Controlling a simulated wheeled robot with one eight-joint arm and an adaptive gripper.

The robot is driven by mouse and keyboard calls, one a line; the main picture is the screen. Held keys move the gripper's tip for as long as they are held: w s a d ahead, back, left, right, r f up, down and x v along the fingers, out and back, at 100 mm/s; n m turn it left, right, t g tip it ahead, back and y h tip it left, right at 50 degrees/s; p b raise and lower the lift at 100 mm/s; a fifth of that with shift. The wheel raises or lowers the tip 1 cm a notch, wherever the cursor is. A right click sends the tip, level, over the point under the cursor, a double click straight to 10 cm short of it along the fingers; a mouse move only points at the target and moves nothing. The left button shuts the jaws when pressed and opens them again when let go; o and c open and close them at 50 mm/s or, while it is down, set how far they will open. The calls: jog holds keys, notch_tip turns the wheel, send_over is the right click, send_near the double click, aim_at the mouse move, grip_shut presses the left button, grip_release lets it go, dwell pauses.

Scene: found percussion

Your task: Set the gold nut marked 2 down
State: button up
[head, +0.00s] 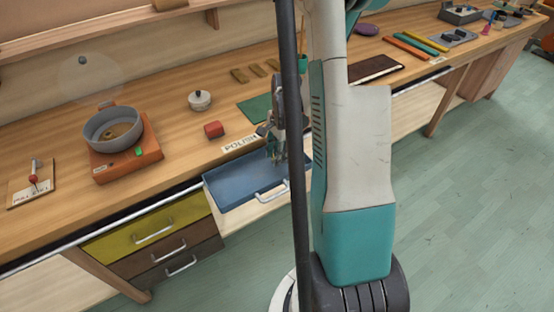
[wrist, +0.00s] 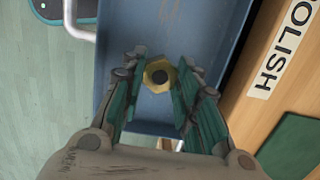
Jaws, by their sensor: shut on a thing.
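The blue drawer's floor also shows behind the nut in the wrist view (wrist: 190,25). I cannot read a mark on the nut. I cannot tell how far the nut is above the drawer floor. My arm and a dark post hide part of the drawer's right side in the head view.
A label reading POLISH (wrist: 280,50) lies on the bench edge beside the drawer. A grey pan (head: 113,126) stands on an orange burner at left.

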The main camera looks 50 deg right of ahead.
jog(key=shift+f, duration=1.2)
jog(key=shift+f+b, duration=0.15)
jog(key=shift+b, duration=0.2)
jog(key=o, duration=1.1)
notch_tip(320, 180, up, 12)
jog(key=d+p, duration=0.1)
jog(key=p, duration=0.3)
jog(key=shift+s+d, duration=0.15)
jog(key=shift+d, duration=0.05)
